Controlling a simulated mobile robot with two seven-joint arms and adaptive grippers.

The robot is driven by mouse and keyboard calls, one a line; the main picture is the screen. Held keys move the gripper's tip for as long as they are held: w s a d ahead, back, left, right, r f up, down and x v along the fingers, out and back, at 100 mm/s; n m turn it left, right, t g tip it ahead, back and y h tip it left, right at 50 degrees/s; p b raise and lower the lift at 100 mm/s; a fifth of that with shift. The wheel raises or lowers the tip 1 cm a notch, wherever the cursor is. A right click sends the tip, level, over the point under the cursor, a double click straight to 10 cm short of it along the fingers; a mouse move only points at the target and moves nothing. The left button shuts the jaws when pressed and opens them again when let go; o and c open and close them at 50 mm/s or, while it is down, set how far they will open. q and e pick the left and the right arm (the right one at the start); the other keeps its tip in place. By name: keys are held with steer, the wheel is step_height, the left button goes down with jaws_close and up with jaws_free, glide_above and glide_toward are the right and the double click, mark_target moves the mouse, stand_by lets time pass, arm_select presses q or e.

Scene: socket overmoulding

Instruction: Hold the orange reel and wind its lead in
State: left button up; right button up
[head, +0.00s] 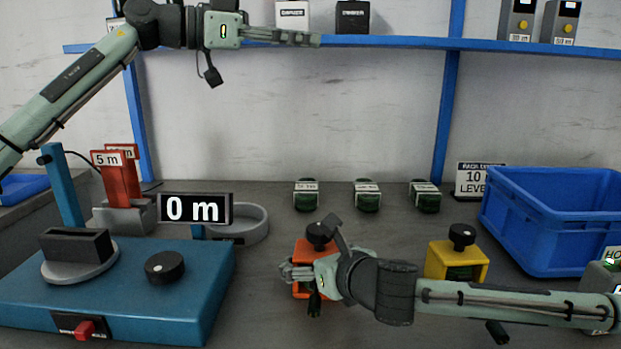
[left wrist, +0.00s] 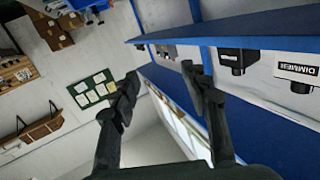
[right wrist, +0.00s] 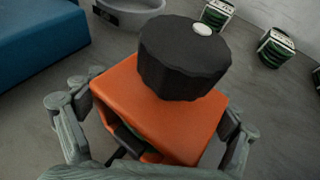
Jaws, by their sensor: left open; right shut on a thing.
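The orange reel (head: 302,250) stands on the grey bench, partly hidden behind my right gripper (head: 300,272). In the right wrist view the orange reel (right wrist: 160,112) has a black knob (right wrist: 184,58) with a pale dot on top. The fingers of my right gripper (right wrist: 150,130) lie on both sides of its body, shut on it. The lead cannot be made out clearly. My left gripper (head: 318,39) is high up, in front of the blue shelf. In the left wrist view my left gripper (left wrist: 160,85) is open and empty between its fingers.
A blue winding machine (head: 200,270) with a "0 m" display (head: 195,208) stands at left. A yellow reel (head: 456,262) is right of the orange one. Several green reels (head: 367,196) stand behind. A blue crate (head: 555,220) is at right. The blue shelf (head: 400,42) spans above.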

arm_select(q)
steer(key=s+d+f+m+g+y, duration=0.25)
steer(key=s+f+m, duration=0.2)
steer(key=m, duration=0.55)
steer(key=m+g+y, duration=0.3)
steer(key=m+y, duration=0.6)
steer(key=m, duration=1.6)
glide_toward(315, 229)
steer(key=x, duration=0.8)
steer(key=shift+w+d+f, duration=0.15)
steer(key=shift+d+f, duration=0.15)
steer(key=shift+d, duration=0.05)
steer(key=c, duration=0.9)
steer(key=shift+m, duration=0.3)
